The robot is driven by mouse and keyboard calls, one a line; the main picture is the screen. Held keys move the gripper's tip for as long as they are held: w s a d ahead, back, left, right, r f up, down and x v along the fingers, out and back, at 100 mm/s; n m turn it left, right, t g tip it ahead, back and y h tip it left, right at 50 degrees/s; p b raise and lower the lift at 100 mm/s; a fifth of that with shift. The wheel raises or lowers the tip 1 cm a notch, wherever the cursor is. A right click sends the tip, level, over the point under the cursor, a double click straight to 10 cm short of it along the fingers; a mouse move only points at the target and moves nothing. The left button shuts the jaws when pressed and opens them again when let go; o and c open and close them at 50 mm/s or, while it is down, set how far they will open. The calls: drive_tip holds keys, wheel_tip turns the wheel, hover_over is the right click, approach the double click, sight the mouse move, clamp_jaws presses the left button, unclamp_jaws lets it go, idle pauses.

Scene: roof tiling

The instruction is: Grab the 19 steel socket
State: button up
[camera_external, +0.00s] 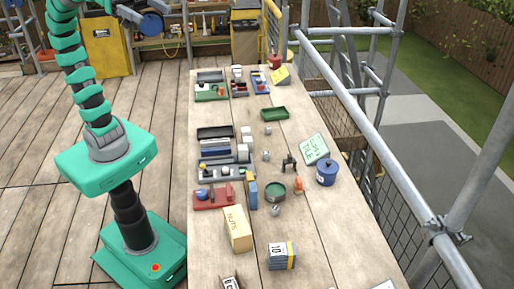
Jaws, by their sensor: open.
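Several small grey metal pieces stand on the long wooden table. One (268,130) is below the green tray, one (266,155) is near the table's middle, and one (276,210) is just below a round green dish. They look like sockets, but no size marking is readable, so I cannot tell which is the 19. My arm rises at the left and leaves the top of the picture. My gripper is not in view.
Around the pieces stand a green tray (274,114), a round green dish (276,191), a blue pot (326,173), a NUTS box (237,229) and a box marked 10 (282,256). Tool racks line the table's left side. Scaffold rails (385,170) run along the right.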

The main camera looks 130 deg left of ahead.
drive_tip(key=shift+c, duration=0.9)
drive_tip(key=w+a+f+g+y+b, duration=0.1)
drive_tip(key=w+a+f+g+b, duration=0.3)
drive_tip(key=a+f, duration=1.2)
drive_tip(key=n+y+b, duration=0.1)
drive_tip(key=n+b, duration=0.1)
drive_tip(key=b, duration=1.3)
approach(267, 127)
drive_tip(key=shift+w+a+f+t+b, duration=0.15)
drive_tip(key=shift+w+f+b, duration=0.2)
drive_tip(key=shift+f, duration=0.2)
drive_tip(key=shift+w+d+f+t+b, duration=0.15)
drive_tip(key=shift+w+f+b, duration=0.15)
drive_tip(key=shift+f, duration=0.25)
drive_tip(key=shift+r+b+x, duration=0.15)
drive_tip(key=shift+b+x, duration=0.25)
drive_tip(key=shift+x, duration=1.1)
drive_tip(key=shift+r+b+x, duration=0.15)
drive_tip(key=shift+b+x, duration=0.2)
drive_tip(key=shift+x, duration=1.2)
drive_tip(key=shift+w+a+r, duration=0.1)
drive_tip(key=shift+w+a, duration=0.05)
drive_tip(key=shift+c, duration=0.3)
